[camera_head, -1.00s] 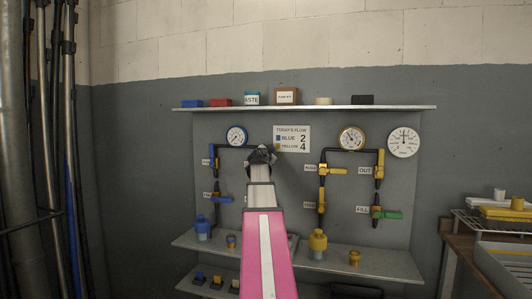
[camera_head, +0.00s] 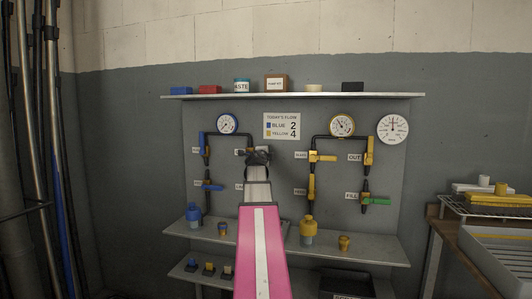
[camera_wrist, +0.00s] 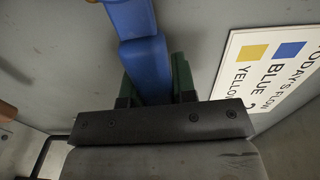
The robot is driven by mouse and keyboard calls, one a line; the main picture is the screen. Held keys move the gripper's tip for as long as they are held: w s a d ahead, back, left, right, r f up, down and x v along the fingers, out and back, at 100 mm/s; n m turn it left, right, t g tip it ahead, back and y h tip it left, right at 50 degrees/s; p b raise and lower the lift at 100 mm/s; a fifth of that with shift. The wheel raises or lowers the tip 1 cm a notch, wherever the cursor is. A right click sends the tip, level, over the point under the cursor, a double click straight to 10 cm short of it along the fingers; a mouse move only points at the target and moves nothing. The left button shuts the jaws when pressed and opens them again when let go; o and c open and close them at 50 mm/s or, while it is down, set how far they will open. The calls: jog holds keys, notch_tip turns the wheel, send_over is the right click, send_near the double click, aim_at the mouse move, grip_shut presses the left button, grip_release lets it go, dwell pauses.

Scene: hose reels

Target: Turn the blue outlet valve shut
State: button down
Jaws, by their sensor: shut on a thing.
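The blue outlet valve's handle is mostly hidden behind my gripper (camera_head: 257,156) in the head view, at the right end of the blue side's pipe. In the wrist view, a blue lever (camera_wrist: 146,62) runs down from the top edge between the green fingertips (camera_wrist: 156,88). My gripper is shut on this lever. I cannot tell the lever's angle to its pipe. Two other blue handles are to the left: an upright one (camera_head: 205,144) and a lower sideways one (camera_head: 212,187). The blue side's gauge (camera_head: 228,123) is above.
The flow sign (camera_head: 281,118) is just right of and above my gripper. Yellow valves (camera_head: 322,158) and a green handle (camera_head: 377,201) are further right. A shelf (camera_head: 300,95) runs above, and a ledge (camera_head: 365,248) with fittings below.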

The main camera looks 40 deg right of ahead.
jog(key=shift+f+m, duration=0.3)
dwell(0.4)
jog(key=c, duration=0.9)
grip_release()
jog(key=v, duration=1.1)
jog(key=shift+d, duration=0.1)
